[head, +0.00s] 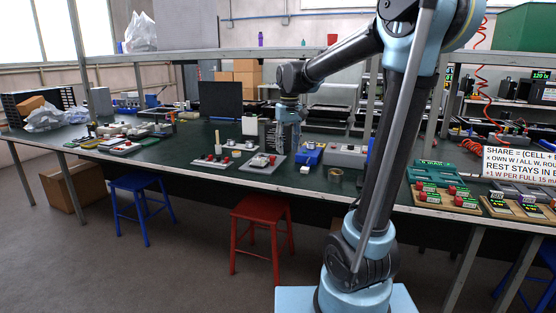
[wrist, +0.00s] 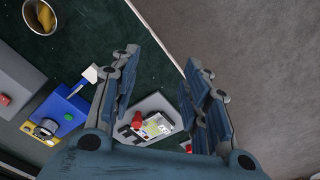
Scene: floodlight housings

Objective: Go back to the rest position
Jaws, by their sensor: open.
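My gripper (head: 288,138) hangs over the middle of the long green-topped workbench (head: 215,140) in the head view. It is near a grey plate (head: 280,172) that bears small parts and red knobs. In the wrist view my gripper (wrist: 163,65) has its two fingers spread apart, with nothing held between them. Below and between the fingers lies a pale housing (wrist: 155,128) with a red knob. The exact height of the fingers above it cannot be told.
Kits with red knobs (head: 430,196) lie farther right. A shelf (head: 215,53) runs behind the arm. Red (head: 262,225) and blue stools (head: 138,190) stand in front.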

